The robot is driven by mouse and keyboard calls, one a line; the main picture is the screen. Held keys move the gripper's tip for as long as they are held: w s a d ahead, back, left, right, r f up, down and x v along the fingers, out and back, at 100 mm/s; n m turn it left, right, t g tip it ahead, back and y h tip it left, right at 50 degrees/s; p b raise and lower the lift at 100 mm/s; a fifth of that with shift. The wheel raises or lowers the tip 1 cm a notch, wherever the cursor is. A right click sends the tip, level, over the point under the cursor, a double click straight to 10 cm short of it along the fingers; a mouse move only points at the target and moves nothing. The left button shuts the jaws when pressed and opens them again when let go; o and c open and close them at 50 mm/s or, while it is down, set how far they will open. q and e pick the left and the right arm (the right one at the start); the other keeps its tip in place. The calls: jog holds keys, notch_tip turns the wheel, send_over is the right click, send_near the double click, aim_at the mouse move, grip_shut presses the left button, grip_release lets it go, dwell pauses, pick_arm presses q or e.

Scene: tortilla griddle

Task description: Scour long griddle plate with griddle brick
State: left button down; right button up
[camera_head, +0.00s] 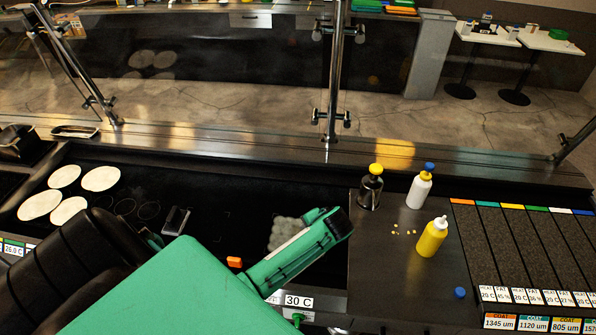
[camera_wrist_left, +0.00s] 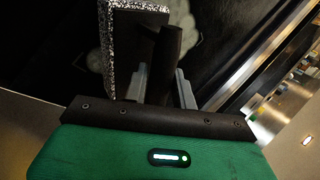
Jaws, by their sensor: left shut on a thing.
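The long griddle plate (camera_head: 215,195) is a dark flat surface across the middle of the head view. A pale grey patch of residue (camera_head: 287,230) lies on it, partly behind my green left arm. In the left wrist view my left gripper (camera_wrist_left: 163,85) is shut on the dark upright handle of the griddle brick (camera_wrist_left: 95,62). The brick has a speckled black-and-white edge. Pale residue also shows beyond it in that view. In the head view my arm hides the fingers and brick, so I cannot tell whether the brick touches the plate. My right gripper is out of view.
Several tortillas (camera_head: 64,176) lie on the griddle's left end. A grey-edged block (camera_head: 176,220) sits mid-plate. On the right counter stand a dark yellow-capped shaker (camera_head: 371,187), a white bottle (camera_head: 419,190) and a yellow bottle (camera_head: 432,237). A glass guard post (camera_head: 334,85) rises behind.

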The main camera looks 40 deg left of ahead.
pick_arm(q)
jog(key=shift+d, duration=0.1)
jog(key=shift+w+d, duration=0.65)
jog(key=shift+d, duration=0.3)
jog(key=c, duration=1.4)
grip_release()
grip_shut()
jog(key=shift+r, duration=2.6)
